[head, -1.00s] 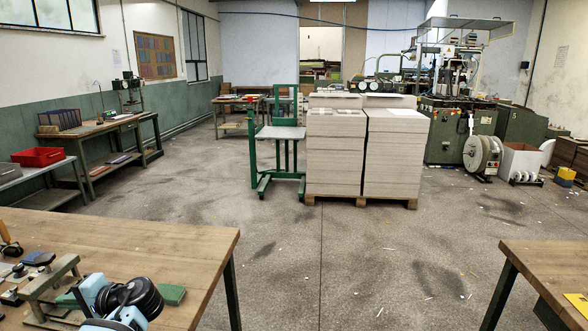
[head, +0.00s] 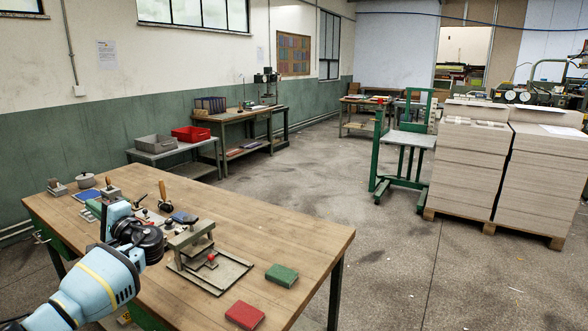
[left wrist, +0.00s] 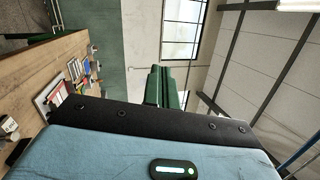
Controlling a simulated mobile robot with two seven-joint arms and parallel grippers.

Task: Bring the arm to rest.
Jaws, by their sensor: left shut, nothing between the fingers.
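My left arm (head: 100,283), pale blue with a dark wrist, comes in at the lower left of the head view. It reaches over the left part of the wooden workbench (head: 305,240). Its gripper (head: 94,208) is partly hidden behind the wrist; whether it touches anything there I cannot tell. In the left wrist view the two green fingers (left wrist: 165,75) are together, with nothing between them. My right gripper is in neither view.
On the bench are a metal clamp fixture (head: 212,262), a green book (head: 282,275), a red book (head: 244,315) and small tools. Beyond stand a green lift table (head: 410,140) and greyboard stacks (head: 465,175). The floor between is open.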

